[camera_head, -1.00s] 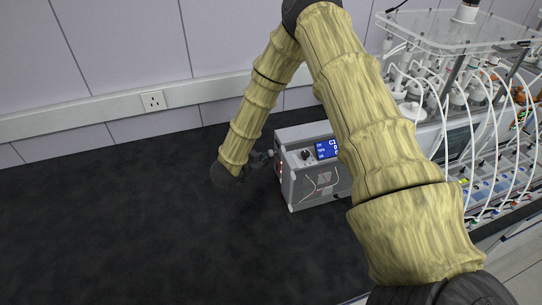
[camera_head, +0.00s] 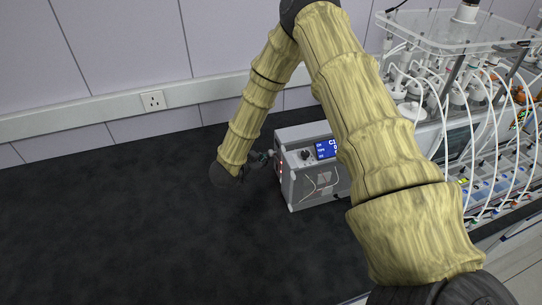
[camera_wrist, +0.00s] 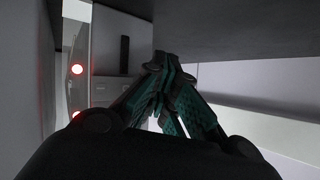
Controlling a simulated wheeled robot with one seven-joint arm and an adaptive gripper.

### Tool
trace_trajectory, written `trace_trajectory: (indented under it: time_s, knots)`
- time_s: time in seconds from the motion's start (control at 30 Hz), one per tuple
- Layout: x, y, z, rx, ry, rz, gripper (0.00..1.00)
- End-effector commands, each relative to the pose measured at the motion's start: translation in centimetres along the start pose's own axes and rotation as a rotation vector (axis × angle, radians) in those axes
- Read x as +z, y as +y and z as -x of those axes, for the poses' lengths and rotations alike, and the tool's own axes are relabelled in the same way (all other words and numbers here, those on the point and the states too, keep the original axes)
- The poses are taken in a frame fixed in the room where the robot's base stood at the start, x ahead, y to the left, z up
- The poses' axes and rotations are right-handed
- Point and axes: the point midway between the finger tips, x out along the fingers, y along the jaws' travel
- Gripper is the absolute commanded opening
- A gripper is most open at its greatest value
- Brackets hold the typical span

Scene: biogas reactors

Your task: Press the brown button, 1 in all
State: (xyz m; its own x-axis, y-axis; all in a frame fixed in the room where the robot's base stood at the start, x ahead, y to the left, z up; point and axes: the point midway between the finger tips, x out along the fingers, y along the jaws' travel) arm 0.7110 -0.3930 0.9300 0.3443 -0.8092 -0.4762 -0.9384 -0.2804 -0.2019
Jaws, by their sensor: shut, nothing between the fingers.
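A grey instrument box (camera_head: 315,185) with a blue display stands on the dark bench, right of my gripper. My gripper (camera_head: 268,154) is beside the box's left side in the head view, close to it; I cannot tell whether it touches. In the wrist view, my gripper (camera_wrist: 167,62) is shut, its green-padded fingers together and empty.
The dark bench top (camera_head: 110,220) is clear to the left and front. A wall rail with a socket (camera_head: 153,100) runs behind. A reactor rack (camera_head: 460,40) with many white tubes stands at the right, partly behind my arm.

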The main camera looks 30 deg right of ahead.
Motion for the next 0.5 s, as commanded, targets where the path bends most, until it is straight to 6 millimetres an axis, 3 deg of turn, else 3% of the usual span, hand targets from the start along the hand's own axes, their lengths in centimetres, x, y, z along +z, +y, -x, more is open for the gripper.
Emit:
trace_trajectory:
  time_s: [0.5]
  knots:
    - [0.9, -0.9, 1.2, 0.000, 0.000, 0.000, 0.00]
